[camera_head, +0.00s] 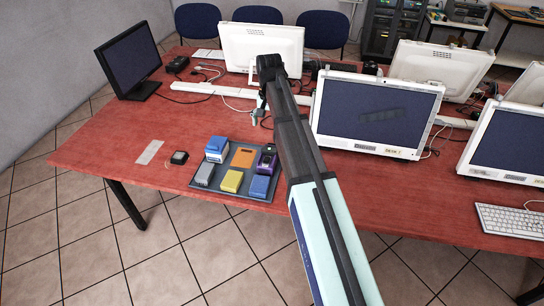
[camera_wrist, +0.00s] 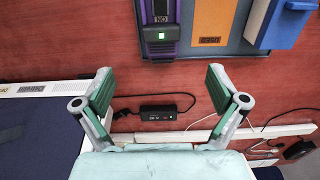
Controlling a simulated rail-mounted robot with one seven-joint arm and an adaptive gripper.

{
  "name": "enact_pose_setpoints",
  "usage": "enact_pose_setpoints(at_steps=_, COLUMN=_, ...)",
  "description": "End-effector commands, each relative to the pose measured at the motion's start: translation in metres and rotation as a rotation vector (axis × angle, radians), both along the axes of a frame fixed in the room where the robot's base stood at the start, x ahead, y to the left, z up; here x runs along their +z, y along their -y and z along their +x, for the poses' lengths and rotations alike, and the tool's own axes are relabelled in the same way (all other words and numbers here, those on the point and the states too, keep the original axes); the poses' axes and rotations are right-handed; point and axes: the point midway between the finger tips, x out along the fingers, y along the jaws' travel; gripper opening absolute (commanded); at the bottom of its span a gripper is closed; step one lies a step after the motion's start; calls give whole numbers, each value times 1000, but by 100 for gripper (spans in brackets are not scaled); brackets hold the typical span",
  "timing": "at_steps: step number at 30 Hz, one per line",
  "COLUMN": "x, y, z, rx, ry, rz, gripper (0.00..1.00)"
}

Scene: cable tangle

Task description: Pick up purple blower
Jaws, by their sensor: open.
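The purple blower (camera_head: 266,161), purple with dark grey parts, lies at the right side of a dark tray (camera_head: 236,197) on the red table. In the wrist view its near end (camera_wrist: 159,38), with a small lit green square, shows at the top and is cut off by the frame. My gripper (camera_wrist: 160,90) is open and empty, fingers wide apart over the table. The blower is beyond the fingertips, roughly in line with the gap, not between them. In the head view my gripper (camera_head: 257,113) is small, past the tray on the monitor side.
The tray also holds a yellow box (camera_head: 232,181), a blue box (camera_head: 260,186), an orange item (camera_head: 243,157) and other boxes. A monitor (camera_head: 376,115) stands close right of my arm. A black adapter (camera_wrist: 158,112) and cables lie under the gripper.

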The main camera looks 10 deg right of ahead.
Motion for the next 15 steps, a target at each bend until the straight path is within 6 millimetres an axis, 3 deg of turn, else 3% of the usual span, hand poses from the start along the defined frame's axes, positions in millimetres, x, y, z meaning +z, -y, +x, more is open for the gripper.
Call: enact_pose_setpoints(at_steps=15, x=-88, y=-1, z=0, rx=4, ry=-2, rz=1, gripper=96)
